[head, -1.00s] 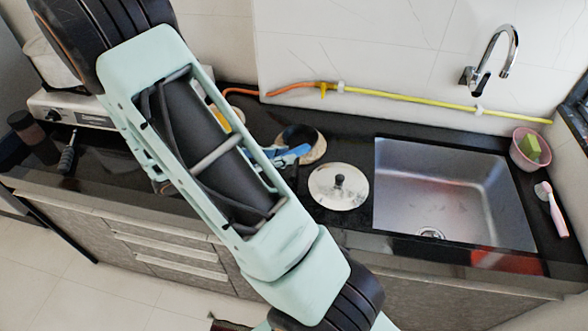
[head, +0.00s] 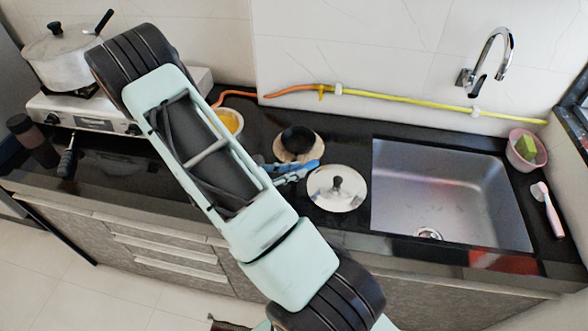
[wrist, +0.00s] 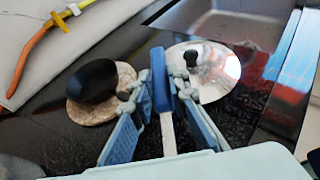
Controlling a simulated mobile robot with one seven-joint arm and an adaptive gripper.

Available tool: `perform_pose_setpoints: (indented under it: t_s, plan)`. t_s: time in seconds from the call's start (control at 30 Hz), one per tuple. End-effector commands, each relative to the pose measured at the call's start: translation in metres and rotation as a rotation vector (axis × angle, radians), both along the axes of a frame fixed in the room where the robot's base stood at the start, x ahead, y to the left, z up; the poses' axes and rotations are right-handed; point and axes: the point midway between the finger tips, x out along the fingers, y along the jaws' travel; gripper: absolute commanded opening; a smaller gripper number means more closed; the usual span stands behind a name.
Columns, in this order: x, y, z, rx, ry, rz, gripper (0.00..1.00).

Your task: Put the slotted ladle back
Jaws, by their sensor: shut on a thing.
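My gripper (wrist: 154,92) has its fingers closed around a blue-handled utensil (wrist: 160,78), which I take to be the slotted ladle. Its blue handle end points away between the fingertips, and a pale shaft runs back toward the wrist. Its head is out of view, so I cannot see any slots. In the head view the blue handle (head: 312,165) sticks out past the fingers, between a black bowl and a steel lid. My arm hides most of the gripper there.
The black bowl (head: 299,140) sits on a round speckled board (head: 289,156). The steel lid (head: 337,194) lies right of the gripper, left of the sink (head: 440,185). A yellow bowl (head: 230,121) is behind my arm. A pot (head: 62,60) stands on the stove (head: 60,108).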

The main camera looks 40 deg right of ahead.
Motion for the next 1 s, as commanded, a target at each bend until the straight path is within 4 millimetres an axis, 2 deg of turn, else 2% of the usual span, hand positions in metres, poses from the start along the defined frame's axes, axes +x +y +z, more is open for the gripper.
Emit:
perform_pose_setpoints:
  t_s: [0.63,0.67,0.8,1.0]
  plan:
    - [0.000,0.000,-0.012,0.000,0.000,0.001,0.00]
    - [0.000,0.001,-0.012,0.000,0.000,0.001,0.16]
    - [0.000,0.001,-0.012,0.000,0.000,0.001,0.32]
    - [0.000,0.000,-0.012,0.000,0.000,0.001,0.33]
